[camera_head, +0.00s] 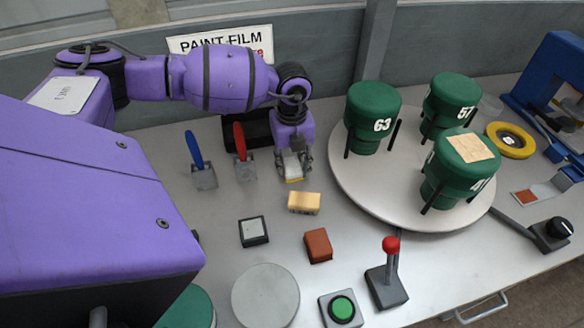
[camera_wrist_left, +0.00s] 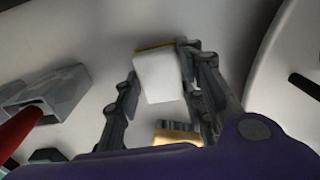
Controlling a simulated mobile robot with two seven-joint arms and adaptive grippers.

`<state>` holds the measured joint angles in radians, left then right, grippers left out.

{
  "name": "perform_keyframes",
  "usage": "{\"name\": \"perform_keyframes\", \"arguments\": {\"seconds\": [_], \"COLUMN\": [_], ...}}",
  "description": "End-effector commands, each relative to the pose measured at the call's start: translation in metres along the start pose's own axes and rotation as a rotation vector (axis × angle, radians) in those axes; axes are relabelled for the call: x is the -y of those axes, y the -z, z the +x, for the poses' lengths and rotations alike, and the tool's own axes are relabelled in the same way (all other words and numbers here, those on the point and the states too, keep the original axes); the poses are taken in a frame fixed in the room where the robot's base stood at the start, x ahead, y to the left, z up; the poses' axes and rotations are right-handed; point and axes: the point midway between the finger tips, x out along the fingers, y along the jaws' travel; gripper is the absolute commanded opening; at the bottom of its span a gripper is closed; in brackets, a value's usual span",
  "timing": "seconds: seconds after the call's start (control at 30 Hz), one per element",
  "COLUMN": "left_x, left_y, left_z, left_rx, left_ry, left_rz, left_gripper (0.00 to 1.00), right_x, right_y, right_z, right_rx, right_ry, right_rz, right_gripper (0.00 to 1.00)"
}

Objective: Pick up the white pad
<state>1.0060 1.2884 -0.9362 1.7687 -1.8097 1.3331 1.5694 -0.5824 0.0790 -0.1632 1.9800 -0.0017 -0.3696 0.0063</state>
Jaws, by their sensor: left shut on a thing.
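The white pad (camera_head: 293,164) has a yellow edge and sits between the fingers of my left gripper (camera_head: 294,168). In the left wrist view the white pad (camera_wrist_left: 160,76) lies between the two fingers of my left gripper (camera_wrist_left: 163,88), which is shut on it. I cannot tell whether the pad is clear of the table. My right gripper is not in view.
A tan block (camera_head: 304,203) lies just in front of the gripper. A red-handled tool (camera_head: 240,150) and a blue-handled tool (camera_head: 197,160) stand to the left. The turntable (camera_head: 375,190) with green cylinders is close on the right. A red-knobbed lever (camera_head: 389,270) stands nearer the front.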

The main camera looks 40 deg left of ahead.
Motion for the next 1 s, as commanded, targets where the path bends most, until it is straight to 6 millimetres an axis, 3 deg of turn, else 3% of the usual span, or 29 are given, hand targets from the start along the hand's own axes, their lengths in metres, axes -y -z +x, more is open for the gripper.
{"name": "perform_keyframes", "arguments": {"seconds": [0.27, 0.5, 0.8, 1.0], "left_x": [0.001, 0.001, 0.016, 0.028], "left_y": [0.000, 0.000, 0.053, 0.101], "left_z": [-0.005, -0.034, -0.096, -0.113], "left_rx": [0.001, 0.003, 0.003, -0.002], "left_ry": [0.001, 0.003, 0.005, 0.002], "left_rz": [0.000, 0.001, 0.008, 0.008], "left_gripper": [0.11, 0.11, 0.11, 0.11], "right_x": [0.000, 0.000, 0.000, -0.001], "right_y": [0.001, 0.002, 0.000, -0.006], "right_z": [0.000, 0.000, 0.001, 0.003], "right_rx": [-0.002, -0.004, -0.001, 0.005], "right_ry": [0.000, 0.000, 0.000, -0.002], "right_rz": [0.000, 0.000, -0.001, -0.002], "right_gripper": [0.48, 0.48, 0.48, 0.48]}}
